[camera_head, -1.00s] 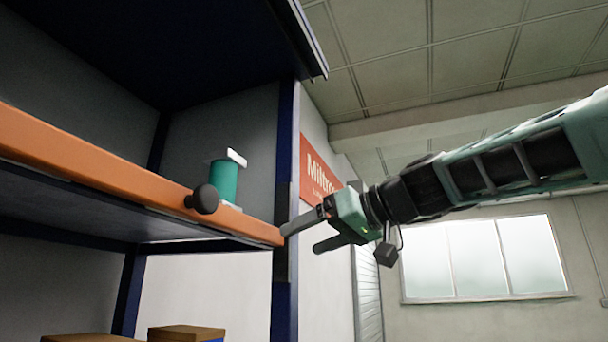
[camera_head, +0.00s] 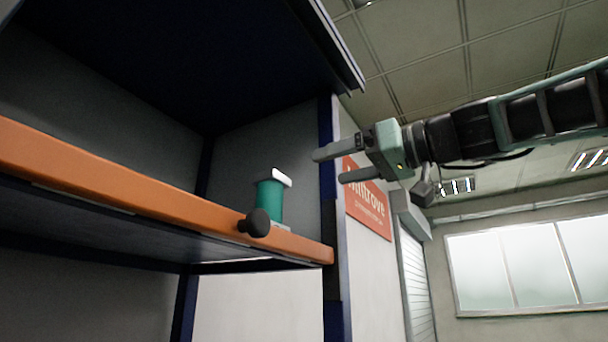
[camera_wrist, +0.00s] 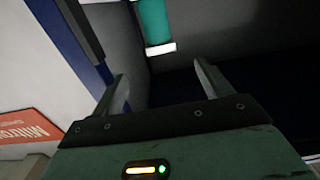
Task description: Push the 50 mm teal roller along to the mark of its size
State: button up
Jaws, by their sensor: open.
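The teal roller (camera_head: 269,202) stands upright on the orange-edged shelf (camera_head: 120,178), near its right end, with a white piece on its top. It also shows in the wrist view (camera_wrist: 155,22), beyond the fingers, with a white end piece beside it. A dark round knob (camera_head: 255,223) sits in front of it at the shelf edge and hides part of its base. My gripper (camera_head: 328,166) is open and empty, to the right of the roller and a little higher, with clear space between them. No size mark can be made out.
A dark blue post (camera_head: 327,200) stands at the shelf's right end, close to my fingers. A dark upper shelf (camera_head: 230,50) hangs above. An orange-red sign (camera_head: 366,203) is on the wall behind. The orange shelf's left part looks free.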

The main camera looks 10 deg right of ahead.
aim_at(270, 183)
jog(key=p+x, duration=0.8)
jog(key=x, duration=0.7)
jog(key=shift+d+r, duration=0.1)
jog(key=shift+r, duration=0.05)
jog(key=shift+p+x, duration=0.5)
jog(key=shift+x, duration=0.35)
jog(key=c, duration=1.3)
